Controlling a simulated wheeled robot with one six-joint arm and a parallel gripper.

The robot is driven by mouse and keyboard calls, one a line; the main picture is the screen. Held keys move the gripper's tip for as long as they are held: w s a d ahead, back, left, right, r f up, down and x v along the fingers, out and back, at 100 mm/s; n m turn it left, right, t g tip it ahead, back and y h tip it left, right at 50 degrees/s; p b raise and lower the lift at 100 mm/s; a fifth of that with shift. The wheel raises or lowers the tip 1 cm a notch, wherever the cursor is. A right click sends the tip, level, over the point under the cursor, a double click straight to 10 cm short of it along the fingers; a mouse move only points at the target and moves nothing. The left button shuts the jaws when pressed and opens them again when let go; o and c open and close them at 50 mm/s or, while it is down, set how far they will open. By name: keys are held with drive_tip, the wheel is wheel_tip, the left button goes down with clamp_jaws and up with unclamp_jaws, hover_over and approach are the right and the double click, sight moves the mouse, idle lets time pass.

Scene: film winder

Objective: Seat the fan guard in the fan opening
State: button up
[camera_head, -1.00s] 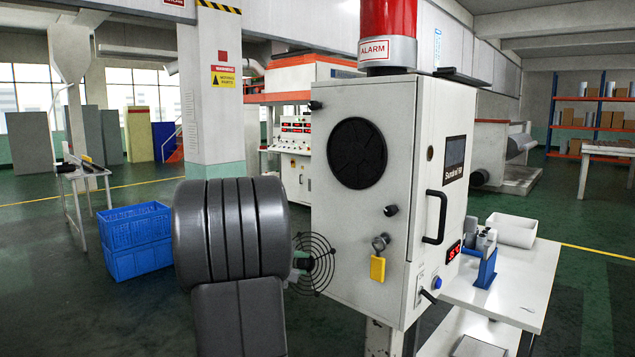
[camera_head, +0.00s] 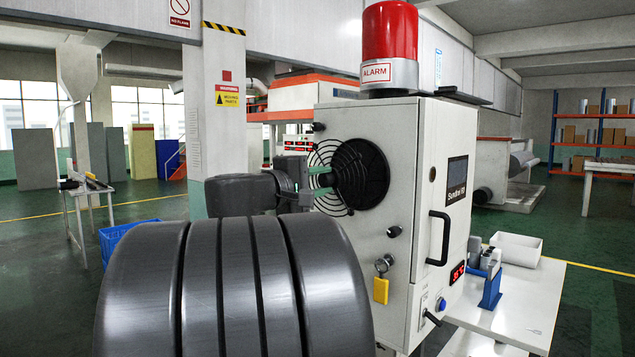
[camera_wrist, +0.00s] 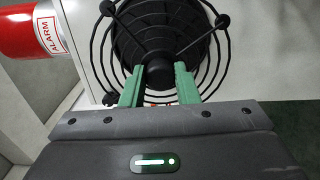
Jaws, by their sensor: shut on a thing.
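The fan guard (camera_head: 325,153) is a round black wire grille of concentric rings. My gripper (camera_head: 322,182) is shut on it and holds it upright in front of the white cabinet's side. The fan opening (camera_head: 368,177) is a dark round recess in that side. In the head view the guard overlaps the opening's left part and sits left of its centre. In the wrist view the green fingertips (camera_wrist: 160,82) grip the guard (camera_wrist: 223,62) near its middle, with the dark opening (camera_wrist: 160,35) behind it. The gap between guard and cabinet is hard to judge.
A red alarm lamp (camera_head: 390,45) stands on the cabinet (camera_head: 400,130). Below the opening are a black knob (camera_head: 394,231) and a key with a yellow tag (camera_head: 381,289). A white table (camera_head: 530,290) with a blue holder (camera_head: 490,288) stands to the right.

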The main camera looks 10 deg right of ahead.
sight(338, 178)
drive_tip(key=shift+s+f+b, duration=0.1)
drive_tip(key=shift+s+b, duration=0.05)
drive_tip(key=shift+b, duration=0.25)
drive_tip(key=shift+w+d, duration=0.2)
drive_tip(key=shift+d, duration=0.15)
drive_tip(key=shift+x, duration=2.45)
drive_tip(key=shift+w+d+b, duration=0.1)
drive_tip(key=shift+w+b, duration=0.05)
drive_tip(key=shift+b, duration=0.55)
drive_tip(key=shift+x, duration=1.05)
drive_tip(key=o, duration=1)
drive_tip(key=shift+o, duration=0.4)
drive_tip(key=b+v, duration=0.2)
drive_tip(key=v, duration=1.1)
drive_tip(key=shift+s+a+b, duration=0.2)
drive_tip(key=shift+a+b, duration=0.15)
drive_tip(key=shift+b, duration=0.05)
